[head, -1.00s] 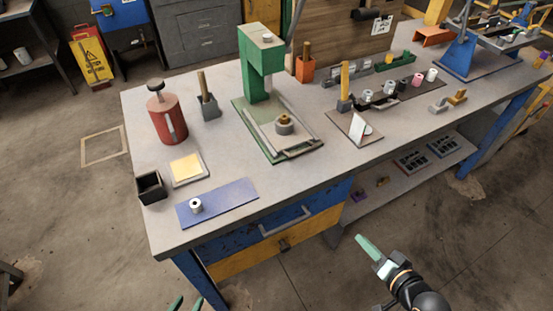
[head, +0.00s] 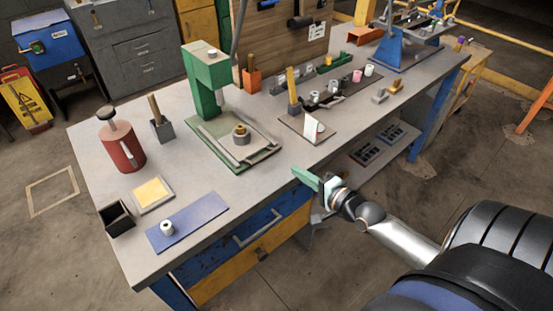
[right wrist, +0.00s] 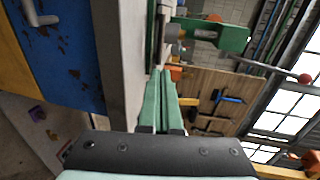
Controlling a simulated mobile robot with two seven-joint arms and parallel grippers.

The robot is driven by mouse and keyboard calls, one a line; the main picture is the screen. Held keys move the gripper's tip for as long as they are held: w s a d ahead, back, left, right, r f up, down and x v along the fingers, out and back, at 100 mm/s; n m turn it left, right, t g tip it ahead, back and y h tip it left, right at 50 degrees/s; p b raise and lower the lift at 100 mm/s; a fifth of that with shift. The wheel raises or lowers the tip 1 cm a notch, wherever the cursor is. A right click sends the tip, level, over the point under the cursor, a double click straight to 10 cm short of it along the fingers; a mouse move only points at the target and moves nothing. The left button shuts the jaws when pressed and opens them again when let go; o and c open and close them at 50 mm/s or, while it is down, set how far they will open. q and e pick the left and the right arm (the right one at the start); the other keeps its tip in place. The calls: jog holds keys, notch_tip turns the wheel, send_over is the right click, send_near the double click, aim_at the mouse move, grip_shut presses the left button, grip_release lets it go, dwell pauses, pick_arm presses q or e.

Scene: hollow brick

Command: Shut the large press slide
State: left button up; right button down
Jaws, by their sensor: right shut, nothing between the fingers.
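The green press (head: 207,84) stands on the bench, also seen in the right wrist view (right wrist: 234,38). Its grey slide (head: 262,157) lies flat on the green base plate, with its front end towards the bench's front edge. A round grey part with a brass-coloured top (head: 240,135) sits on the slide, forward of the press column. My right gripper (head: 305,178) is shut and empty, off the bench's front edge and to the right of the slide, apart from it. Its closed green fingers (right wrist: 160,103) show in the right wrist view. My left gripper is out of view.
A small plate with a white card (head: 311,128) and an upright yellow handle (head: 292,84) stand right of the press. A red can (head: 122,148) and blue mat (head: 188,222) are to the left. Blue drawer (head: 258,228) handles project below the bench top.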

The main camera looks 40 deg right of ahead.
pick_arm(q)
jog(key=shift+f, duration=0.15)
pick_arm(e)
send_near(255, 144)
jog(key=shift+s+d+f, duration=0.1)
jog(key=shift+s+f, duration=0.05)
jog(key=shift+s, duration=0.1)
jog(key=b+x, duration=0.1)
jog(key=x, duration=0.1)
jog(key=b+x, duration=0.1)
jog(key=x, duration=0.1)
jog(key=r+b+x, duration=0.1)
jog(key=x, duration=0.1)
jog(key=shift+w, duration=0.2)
jog(key=x, duration=0.4)
jog(key=shift+r+b, duration=0.3)
jog(key=shift+r, duration=0.1)
jog(key=shift+w+r, duration=0.1)
jog(key=shift+r, duration=0.1)
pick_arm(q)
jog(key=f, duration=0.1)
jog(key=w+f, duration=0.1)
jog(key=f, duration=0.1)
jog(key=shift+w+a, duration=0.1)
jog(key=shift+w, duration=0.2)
pick_arm(e)
jog(key=shift+r, duration=0.1)
jog(key=shift+r, duration=0.1)
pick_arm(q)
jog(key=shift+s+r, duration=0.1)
